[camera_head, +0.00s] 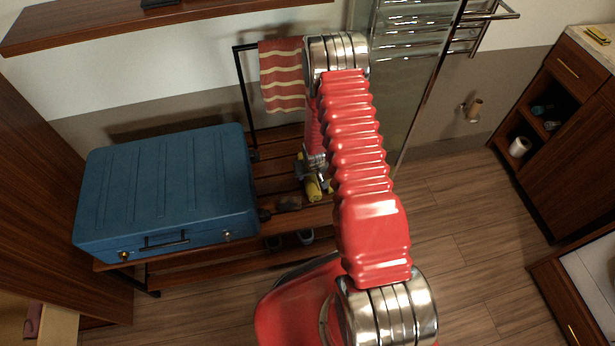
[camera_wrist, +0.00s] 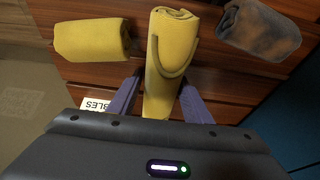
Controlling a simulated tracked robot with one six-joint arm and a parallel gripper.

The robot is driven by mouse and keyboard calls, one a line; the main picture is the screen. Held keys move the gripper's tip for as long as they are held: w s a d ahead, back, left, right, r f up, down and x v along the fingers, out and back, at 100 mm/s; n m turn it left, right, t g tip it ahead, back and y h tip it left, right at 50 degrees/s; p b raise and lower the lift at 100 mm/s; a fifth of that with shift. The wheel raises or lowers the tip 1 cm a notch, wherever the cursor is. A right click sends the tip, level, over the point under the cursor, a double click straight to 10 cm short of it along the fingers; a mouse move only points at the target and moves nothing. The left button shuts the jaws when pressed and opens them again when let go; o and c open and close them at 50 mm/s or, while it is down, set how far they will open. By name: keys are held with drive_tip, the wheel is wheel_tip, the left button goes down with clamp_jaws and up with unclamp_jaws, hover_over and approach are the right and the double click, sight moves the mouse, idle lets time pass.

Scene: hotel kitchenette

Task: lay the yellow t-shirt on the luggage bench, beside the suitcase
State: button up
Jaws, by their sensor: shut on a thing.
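A rolled yellow cloth with a curved collar-like edge, which I take to be the yellow t-shirt (camera_wrist: 172,45), lies between the fingers of my gripper (camera_wrist: 160,82) in the wrist view. The gripper is shut on it. In the head view the yellow t-shirt (camera_head: 313,188) shows beside my arm, over the slats of the luggage bench (camera_head: 280,184). I cannot tell whether it touches the slats. The blue suitcase (camera_head: 167,190) lies closed on the bench's left part. My gripper (camera_head: 314,174) is partly hidden by my arm in the head view.
A second yellow roll (camera_wrist: 92,40) and a grey-brown roll (camera_wrist: 258,30) lie on either side of the held one. The grey-brown roll (camera_head: 288,202) is nearer the suitcase. A striped towel (camera_head: 282,75) hangs on the rail behind. Dark items (camera_head: 305,236) are below.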

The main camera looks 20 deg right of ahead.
drive_tip(key=o, duration=1.2)
drive_tip(key=shift+c, duration=0.2)
drive_tip(key=shift+v, duration=6.05)
